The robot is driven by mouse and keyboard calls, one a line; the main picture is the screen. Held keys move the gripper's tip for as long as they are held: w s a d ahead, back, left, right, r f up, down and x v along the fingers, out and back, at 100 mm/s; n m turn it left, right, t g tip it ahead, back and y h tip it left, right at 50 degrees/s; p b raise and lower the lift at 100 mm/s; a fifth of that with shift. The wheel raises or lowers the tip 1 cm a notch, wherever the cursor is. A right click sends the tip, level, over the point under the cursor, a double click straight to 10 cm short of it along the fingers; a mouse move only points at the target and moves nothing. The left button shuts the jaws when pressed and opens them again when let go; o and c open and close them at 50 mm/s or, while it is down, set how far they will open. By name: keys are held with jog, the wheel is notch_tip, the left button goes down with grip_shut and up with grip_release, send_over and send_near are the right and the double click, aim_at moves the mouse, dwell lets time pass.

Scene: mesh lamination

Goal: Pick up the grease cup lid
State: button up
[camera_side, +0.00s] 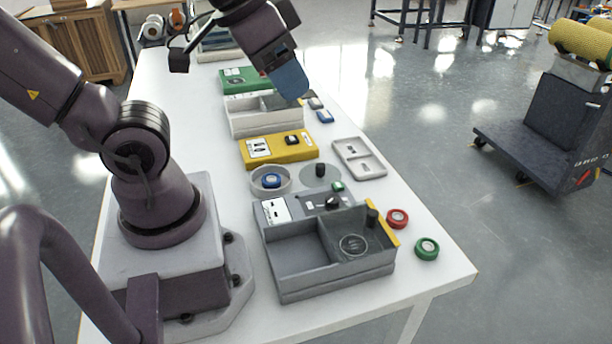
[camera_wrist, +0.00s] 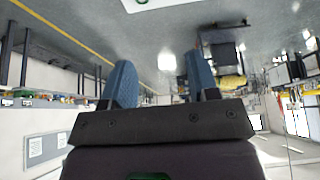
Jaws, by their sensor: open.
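A flat grey disc with an upright black knob (camera_side: 320,171) lies on the table in the side view; it looks like the grease cup lid. The disc and cup are not visible in the wrist view.
A grey two-compartment box (camera_side: 335,283) stands in front, holding a round mesh piece (camera_side: 353,246). Red (camera_side: 397,218) and green (camera_side: 427,248) rings lie to its right. A yellow box (camera_side: 262,149), pale tray (camera_side: 374,174), pale bin (camera_side: 250,124) and green box (camera_side: 236,82) stand farther back.

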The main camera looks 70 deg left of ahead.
jog(key=w+a+f+n+g, duration=0.3)
jog(key=w+a+f, duration=0.1)
jog(key=a+f, duration=0.1)
jog(key=n+g, duration=0.3)
jog(key=n, duration=1.5)
send_near(321, 165)
jog(key=f, duration=1)
jog(key=shift+s+f, duration=0.1)
jog(key=shift+s, duration=0.1)
jog(key=shift+c, duration=0.4)
jog(key=c, duration=0.9)
